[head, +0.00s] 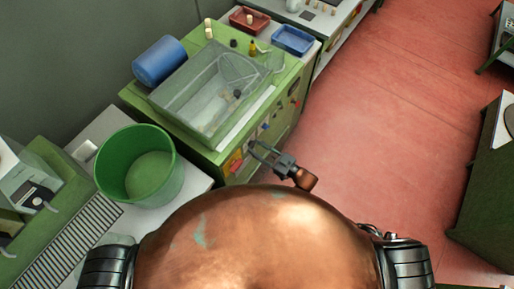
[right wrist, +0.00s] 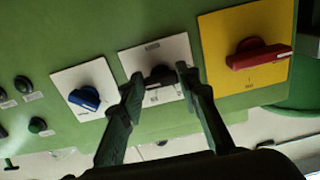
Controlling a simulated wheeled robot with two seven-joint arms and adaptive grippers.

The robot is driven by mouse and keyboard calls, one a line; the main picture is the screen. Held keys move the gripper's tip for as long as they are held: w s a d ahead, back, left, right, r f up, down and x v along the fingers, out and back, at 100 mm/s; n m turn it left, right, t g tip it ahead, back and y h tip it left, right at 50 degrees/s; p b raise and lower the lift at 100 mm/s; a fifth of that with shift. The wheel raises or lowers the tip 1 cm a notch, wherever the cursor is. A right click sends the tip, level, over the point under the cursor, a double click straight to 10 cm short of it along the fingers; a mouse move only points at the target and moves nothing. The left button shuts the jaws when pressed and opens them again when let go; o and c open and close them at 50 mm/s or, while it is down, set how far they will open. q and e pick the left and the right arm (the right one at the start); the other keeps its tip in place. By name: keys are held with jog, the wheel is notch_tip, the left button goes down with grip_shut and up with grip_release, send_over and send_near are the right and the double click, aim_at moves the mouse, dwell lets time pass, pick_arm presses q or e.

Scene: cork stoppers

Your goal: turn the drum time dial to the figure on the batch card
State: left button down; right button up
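The green machine (head: 228,148) has a clear tumbling drum or tank (head: 205,95) on top. My right gripper (head: 255,149) is at the machine's front panel. In the right wrist view, my right gripper (right wrist: 160,77) has its fingers apart. A black dial (right wrist: 161,78) on a white plate sits between the fingertips; I cannot tell whether they touch it. The figures on the plate are too small and blurred to read. I cannot make out a batch card. My left gripper is not in view.
Left of the black dial is a blue knob (right wrist: 84,98) on a white plate; right of it is a red handle (right wrist: 258,55) on a yellow plate. A green bucket (head: 113,168) stands beside the machine. The red floor (head: 385,130) at right is clear.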

jog(key=o, duration=0.5)
jog(key=shift+c, duration=0.2)
jog(key=v, duration=1.2)
jog(key=d+f+m+h, duration=0.4)
jog(key=d+f+h, duration=0.45)
jog(key=f, duration=0.65)
jog(key=s+d+f+m+g+h, duration=0.1)
jog(key=s+d+f, duration=0.35)
jog(key=f, duration=0.25)
jog(key=s+d+f+m+h, duration=0.1)
jog(key=s+d+f+h, duration=0.15)
jog(key=d+f, duration=0.4)
jog(key=s+d+f+m+g+h+b, duration=0.15)
jog(key=s+d+f+g, duration=0.25)
jog(key=s+f, duration=0.85)
jog(key=s+f+m+g, duration=0.1)
jog(key=s+f+g, duration=0.1)
jog(key=s, duration=0.9)
jog(key=s+f+g+h, duration=0.1)
jog(key=s+f+g, duration=0.1)
jog(key=s, duration=0.8)
jog(key=shift+s+m+g, duration=0.3)
jog(key=shift+s+m, duration=0.05)
